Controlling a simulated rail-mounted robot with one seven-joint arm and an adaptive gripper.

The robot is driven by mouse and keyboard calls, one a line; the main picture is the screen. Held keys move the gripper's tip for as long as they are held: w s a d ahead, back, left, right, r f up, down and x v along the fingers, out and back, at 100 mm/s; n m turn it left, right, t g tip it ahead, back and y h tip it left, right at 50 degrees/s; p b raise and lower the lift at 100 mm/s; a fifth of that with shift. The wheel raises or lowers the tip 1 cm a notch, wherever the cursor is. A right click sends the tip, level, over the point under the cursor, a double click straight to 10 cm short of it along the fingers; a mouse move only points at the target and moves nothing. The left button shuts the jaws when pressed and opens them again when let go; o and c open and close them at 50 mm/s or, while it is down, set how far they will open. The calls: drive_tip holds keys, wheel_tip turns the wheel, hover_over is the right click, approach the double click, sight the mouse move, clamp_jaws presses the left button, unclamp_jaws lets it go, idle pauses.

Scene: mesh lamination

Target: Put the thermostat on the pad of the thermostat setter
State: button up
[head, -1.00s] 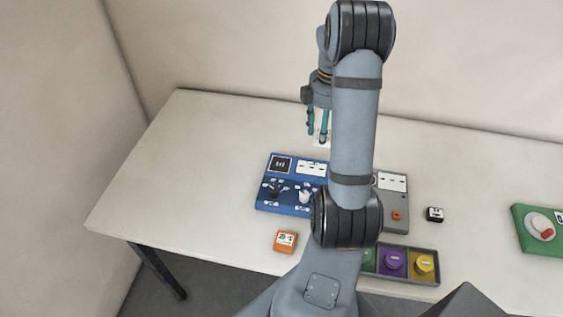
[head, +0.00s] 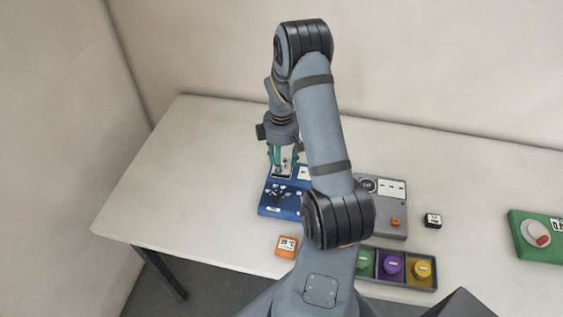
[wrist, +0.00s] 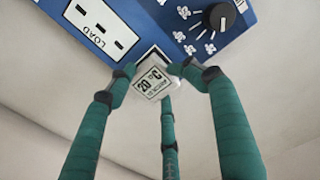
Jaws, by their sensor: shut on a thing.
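My gripper (wrist: 165,75) has teal fingers and is shut on a white thermostat (wrist: 154,80), whose label reads 20 °C. In the head view my gripper (head: 284,165) is over the back left part of a blue panel (head: 268,208). In the wrist view the blue panel (wrist: 150,20) has a LOAD socket plate and a black knob, and the thermostat overlaps its edge. I cannot tell whether the thermostat touches the panel. The dark square at the panel's back left corner is largely hidden by my gripper.
An orange labelled block (head: 287,246) lies in front of the blue panel. A green panel (head: 535,252) is at far right. The table's left side is clear.

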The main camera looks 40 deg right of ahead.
drive_tip(key=shift+f, duration=0.5)
drive_tip(key=shift+f, duration=0.1)
drive_tip(key=o, duration=0.8)
drive_tip(key=shift+f, duration=0.1)
drive_tip(key=shift+c, duration=0.2)
drive_tip(key=o, duration=0.6)
drive_tip(key=shift+c, duration=0.2)
wheel_tip(320, 180, up, 12)
drive_tip(key=b, duration=0.1)
drive_tip(key=shift+r+b, duration=0.25)
drive_tip(key=shift+b, duration=0.1)
